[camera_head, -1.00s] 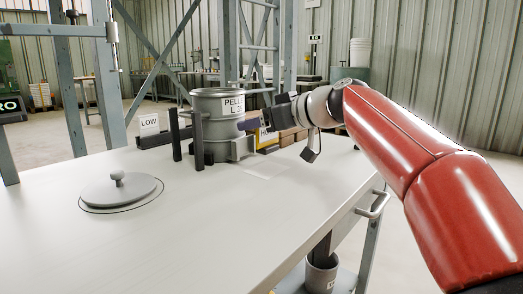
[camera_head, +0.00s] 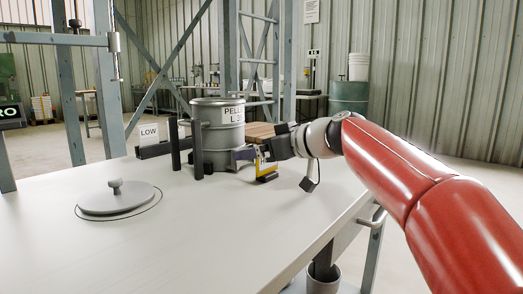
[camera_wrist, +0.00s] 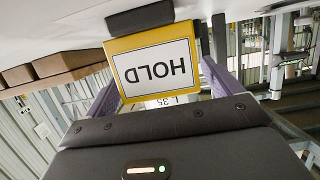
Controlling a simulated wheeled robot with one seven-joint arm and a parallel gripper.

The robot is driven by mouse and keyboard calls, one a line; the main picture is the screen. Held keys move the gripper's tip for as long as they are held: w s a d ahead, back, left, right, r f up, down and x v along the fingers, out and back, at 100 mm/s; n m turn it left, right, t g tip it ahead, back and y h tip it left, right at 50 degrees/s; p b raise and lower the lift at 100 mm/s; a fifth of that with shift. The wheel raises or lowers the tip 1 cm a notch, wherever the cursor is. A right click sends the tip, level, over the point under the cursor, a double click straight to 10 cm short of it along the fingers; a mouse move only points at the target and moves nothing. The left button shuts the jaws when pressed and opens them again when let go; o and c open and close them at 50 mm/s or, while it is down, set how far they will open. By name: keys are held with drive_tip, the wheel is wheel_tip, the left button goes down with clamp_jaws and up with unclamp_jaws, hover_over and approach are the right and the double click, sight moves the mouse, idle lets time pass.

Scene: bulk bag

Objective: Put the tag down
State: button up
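The yellow tag (camera_head: 259,165) has a white "HOLD" face and a black foot. It is near the right side of the grey drum, low over the table (camera_head: 200,240). In the wrist view the tag (camera_wrist: 155,65) appears upside down between the purple fingers of my gripper (camera_wrist: 162,85), with its edges against them. In the head view my gripper (camera_head: 252,154) reaches in from the right and appears shut on the tag. Whether the black foot touches the table cannot be told.
The grey drum (camera_head: 218,135) stands behind dark upright posts (camera_head: 197,150). A white "LOW" tag (camera_head: 149,132) stands to its left. A grey lid (camera_head: 116,198) lies at the left front inside an outlined circle. The middle of the table is clear.

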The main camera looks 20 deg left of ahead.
drive_tip(key=shift+r, duration=0.1)
drive_tip(key=shift+r+p, duration=0.25)
drive_tip(key=shift+p, duration=0.1)
drive_tip(key=b+v, duration=0.1)
drive_tip(key=v, duration=1.1)
drive_tip(key=shift+f, duration=0.15)
drive_tip(key=shift+d, duration=0.2)
